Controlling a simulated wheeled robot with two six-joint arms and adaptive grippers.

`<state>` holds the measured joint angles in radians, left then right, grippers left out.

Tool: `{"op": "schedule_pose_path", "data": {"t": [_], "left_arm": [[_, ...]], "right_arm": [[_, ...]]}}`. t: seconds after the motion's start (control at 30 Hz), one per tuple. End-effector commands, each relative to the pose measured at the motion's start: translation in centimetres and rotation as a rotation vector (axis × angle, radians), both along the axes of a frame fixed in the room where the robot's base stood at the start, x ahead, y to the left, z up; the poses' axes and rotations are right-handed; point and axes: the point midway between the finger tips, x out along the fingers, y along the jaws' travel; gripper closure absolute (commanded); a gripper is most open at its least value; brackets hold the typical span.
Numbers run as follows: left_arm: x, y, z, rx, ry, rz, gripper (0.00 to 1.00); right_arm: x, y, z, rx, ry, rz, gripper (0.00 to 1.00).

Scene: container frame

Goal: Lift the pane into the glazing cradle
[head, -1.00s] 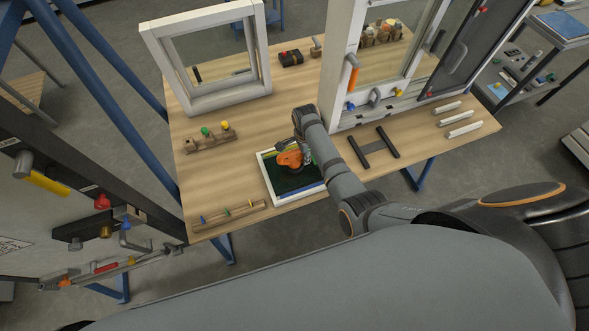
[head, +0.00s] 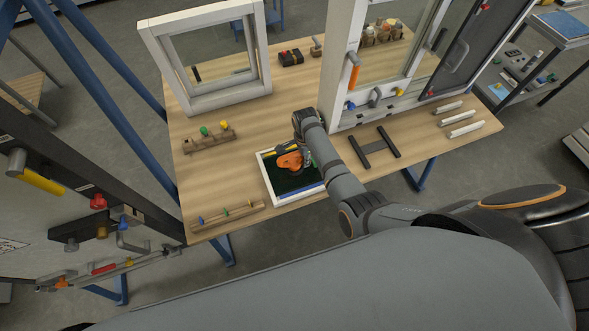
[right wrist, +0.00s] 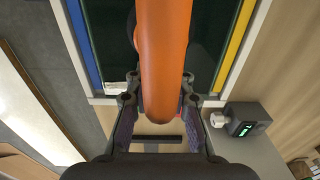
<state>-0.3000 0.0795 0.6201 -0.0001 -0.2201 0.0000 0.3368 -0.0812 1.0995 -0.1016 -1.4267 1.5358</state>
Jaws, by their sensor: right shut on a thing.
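The dark green pane (head: 290,183) lies inside a white rectangular frame (head: 272,193) at the table's front edge. Blue and yellow strips line the inside; the pane also shows in the right wrist view (right wrist: 112,45). An orange handle (head: 289,161) stands over the pane. My right gripper (right wrist: 158,100) is shut on this handle, which fills the middle of the right wrist view. My left gripper is not in view. The arm hides the frame's right part.
A white window frame (head: 163,65) stands at the back left, a taller white frame (head: 340,60) at the back right. Small blocks with coloured pegs (head: 209,139) lie left of the pane. White bars (head: 460,118) lie on the right. The table between is mostly clear.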

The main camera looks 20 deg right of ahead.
Motion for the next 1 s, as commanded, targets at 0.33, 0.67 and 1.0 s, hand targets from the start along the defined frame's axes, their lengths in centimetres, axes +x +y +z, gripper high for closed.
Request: {"op": "schedule_pose_path", "data": {"t": [0.33,0.67,1.0], "left_arm": [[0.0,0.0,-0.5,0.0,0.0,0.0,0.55],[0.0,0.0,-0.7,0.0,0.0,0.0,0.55],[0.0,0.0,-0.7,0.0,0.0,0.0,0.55]], "right_arm": [[0.2,0.0,-0.6,0.0,-0.003,0.0,1.0],[0.1,0.0,-1.0,0.0,-0.004,0.0,1.0],[0.1,0.0,-1.0,0.0,-0.002,0.0,0.52]]}}
